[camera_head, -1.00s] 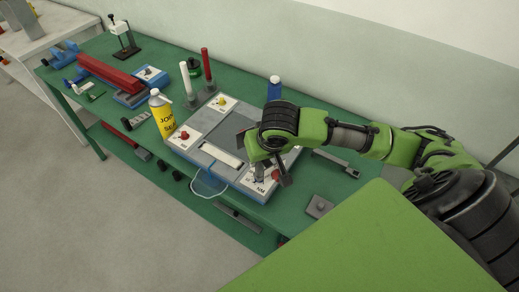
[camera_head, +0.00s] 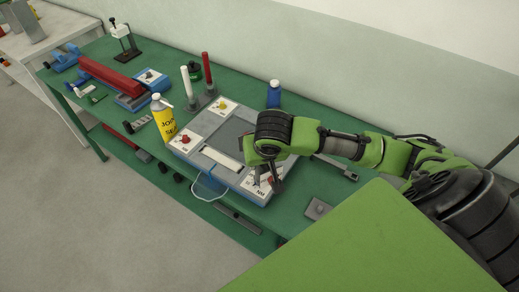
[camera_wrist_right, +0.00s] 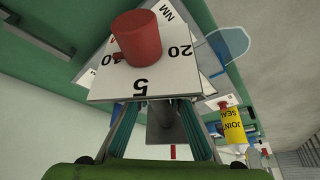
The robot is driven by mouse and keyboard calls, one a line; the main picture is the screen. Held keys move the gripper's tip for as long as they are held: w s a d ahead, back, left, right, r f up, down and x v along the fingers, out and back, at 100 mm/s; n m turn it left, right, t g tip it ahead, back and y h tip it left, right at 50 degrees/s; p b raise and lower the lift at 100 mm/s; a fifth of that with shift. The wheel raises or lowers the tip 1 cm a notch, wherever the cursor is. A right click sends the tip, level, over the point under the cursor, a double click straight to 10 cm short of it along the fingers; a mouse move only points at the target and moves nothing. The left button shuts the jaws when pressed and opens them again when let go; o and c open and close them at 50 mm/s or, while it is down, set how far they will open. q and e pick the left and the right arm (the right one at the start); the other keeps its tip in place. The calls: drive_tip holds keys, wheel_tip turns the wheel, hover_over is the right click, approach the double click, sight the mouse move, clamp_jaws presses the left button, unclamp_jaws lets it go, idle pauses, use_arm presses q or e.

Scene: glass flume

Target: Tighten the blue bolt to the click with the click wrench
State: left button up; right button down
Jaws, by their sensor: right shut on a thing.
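My right gripper (camera_head: 268,182) is over the near right corner of a grey-and-blue fixture (camera_head: 225,140). In the right wrist view its fingers (camera_wrist_right: 160,130) are shut on a grey post-like thing (camera_wrist_right: 165,125); I cannot tell whether this is the click wrench. Just beyond the fingertips is a white dial plate (camera_wrist_right: 110,85) marked 5, 20 and NM, with a red knob (camera_wrist_right: 137,37). In the head view the gripper partly covers this corner. I cannot make out a blue bolt. My left gripper is not in view.
A grey bar with a block end (camera_head: 335,166) lies on the green bench to the right. Red and white posts (camera_head: 207,70) stand behind. A grey plate (camera_head: 318,208) lies front right.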

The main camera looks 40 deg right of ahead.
drive_tip(key=shift+m+g+h+p, duration=0.4)
drive_tip(key=shift+m+h+p, duration=0.4)
drive_tip(key=shift+m+p, duration=1.55)
idle(1.3)
drive_tip(key=shift+m+g+p, duration=0.3)
drive_tip(key=shift+m+p, duration=0.25)
drive_tip(key=shift+p, duration=0.5)
idle(0.4)
drive_tip(key=shift+d, duration=0.1)
drive_tip(key=shift+n, duration=0.5)
drive_tip(key=shift+r, duration=0.15)
drive_tip(key=shift+r, duration=2.4)
